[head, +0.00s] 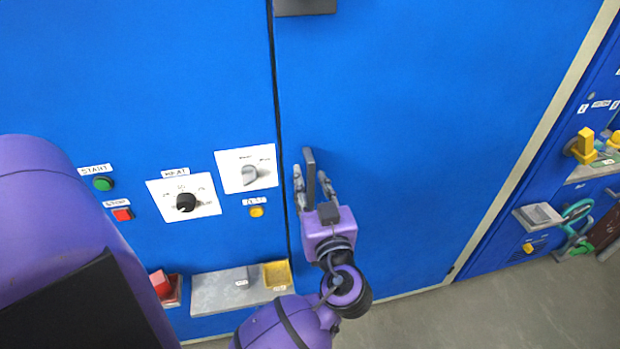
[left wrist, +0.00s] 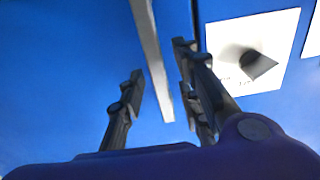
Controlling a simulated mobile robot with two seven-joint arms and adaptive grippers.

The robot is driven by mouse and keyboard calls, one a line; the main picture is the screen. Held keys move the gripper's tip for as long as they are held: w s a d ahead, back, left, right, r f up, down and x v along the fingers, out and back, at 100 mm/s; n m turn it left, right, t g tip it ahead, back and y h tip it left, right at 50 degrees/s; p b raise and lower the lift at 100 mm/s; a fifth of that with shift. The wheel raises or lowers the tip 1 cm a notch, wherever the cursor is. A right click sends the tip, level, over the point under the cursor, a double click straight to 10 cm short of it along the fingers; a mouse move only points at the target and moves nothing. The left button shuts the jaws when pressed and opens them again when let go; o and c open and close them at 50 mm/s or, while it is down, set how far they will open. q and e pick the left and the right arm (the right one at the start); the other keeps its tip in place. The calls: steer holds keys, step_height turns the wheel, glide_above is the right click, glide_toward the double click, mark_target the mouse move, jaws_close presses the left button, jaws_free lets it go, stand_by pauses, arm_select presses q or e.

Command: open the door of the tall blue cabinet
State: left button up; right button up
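The tall blue cabinet shows in the head view, with its door (head: 410,120) to the right of a dark vertical seam. A grey upright bar handle (head: 309,170) stands on the door near that seam. My left gripper (head: 312,180) is at the handle, its fingers on either side of it. In the left wrist view the handle (left wrist: 152,60) runs between the open fingers, with a clear gap to the left finger; the right finger is nearer. Whether that finger touches the bar I cannot tell. The door looks shut. My right gripper is not in view.
Left of the seam are a white knob panel (head: 247,169), a HEAT dial (head: 185,202), a green button (head: 103,184) and a grey shelf (head: 238,290). At the right, another blue unit carries yellow handles (head: 583,146). Grey floor (head: 510,305) lies clear in front of the door.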

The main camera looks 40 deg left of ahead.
arm_select(q)
steer(key=shift+w+a, duration=0.3)
steer(key=shift+a, duration=0.1)
steer(key=shift+c, duration=0.5)
jaws_close()
